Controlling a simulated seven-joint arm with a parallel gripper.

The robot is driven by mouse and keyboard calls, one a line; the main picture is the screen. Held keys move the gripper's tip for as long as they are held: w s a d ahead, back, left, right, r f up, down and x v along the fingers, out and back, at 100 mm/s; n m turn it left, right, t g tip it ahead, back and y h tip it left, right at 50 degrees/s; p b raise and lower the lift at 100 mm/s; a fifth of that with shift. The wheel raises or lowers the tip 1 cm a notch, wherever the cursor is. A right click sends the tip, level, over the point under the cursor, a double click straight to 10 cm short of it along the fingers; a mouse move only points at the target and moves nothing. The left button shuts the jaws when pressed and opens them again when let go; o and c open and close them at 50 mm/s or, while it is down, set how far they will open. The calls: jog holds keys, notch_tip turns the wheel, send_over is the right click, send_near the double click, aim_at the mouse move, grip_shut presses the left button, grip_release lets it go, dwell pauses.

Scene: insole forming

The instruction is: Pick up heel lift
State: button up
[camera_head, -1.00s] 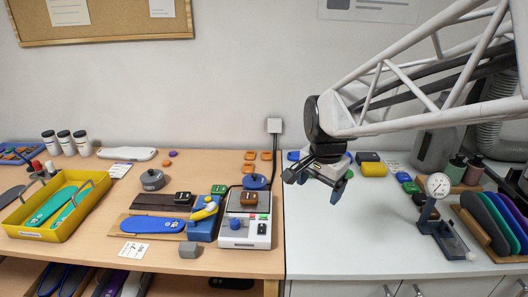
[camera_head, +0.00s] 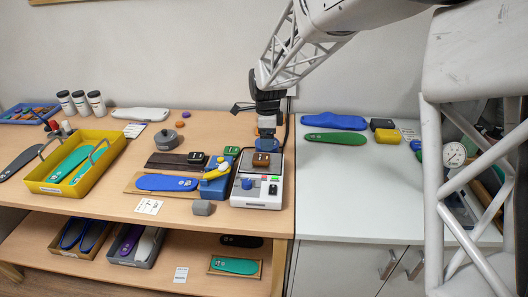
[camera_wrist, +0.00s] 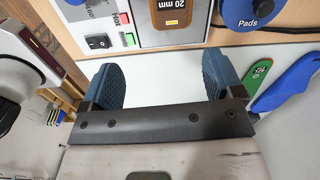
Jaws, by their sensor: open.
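My gripper (camera_head: 267,130) hangs over the back of the wooden table, above and behind the white machine. In the wrist view my gripper (camera_wrist: 166,78) is open and empty, its two blue fingertips apart. A brown heel lift (camera_head: 261,159) sits on the machine's top plate. In the wrist view a block marked 20 mm (camera_wrist: 172,20), cut by the top edge, lies ahead of the fingertips and apart from them. A green block (camera_head: 231,151) and a dark block (camera_head: 196,158) with labels lie to the left. Whether these are also heel lifts is unclear.
The white machine (camera_head: 256,197) and a round blue Pads piece (camera_wrist: 252,12) are close by. The white counter (camera_head: 350,200) is mostly clear in front. A yellow tray (camera_head: 42,188) stands left.

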aim_at(262, 157)
jog(key=shift+w+a+f+m, duration=0.5)
jog(key=shift+w+a+f, duration=0.3)
jog(key=shift+a+f, duration=0.2)
jog(key=shift+f, duration=1.2)
jog(key=shift+f, duration=0.15)
jog(key=shift+w+f, duration=0.1)
jog(key=shift+f, duration=2.4)
jog(key=shift+c, duration=0.4)
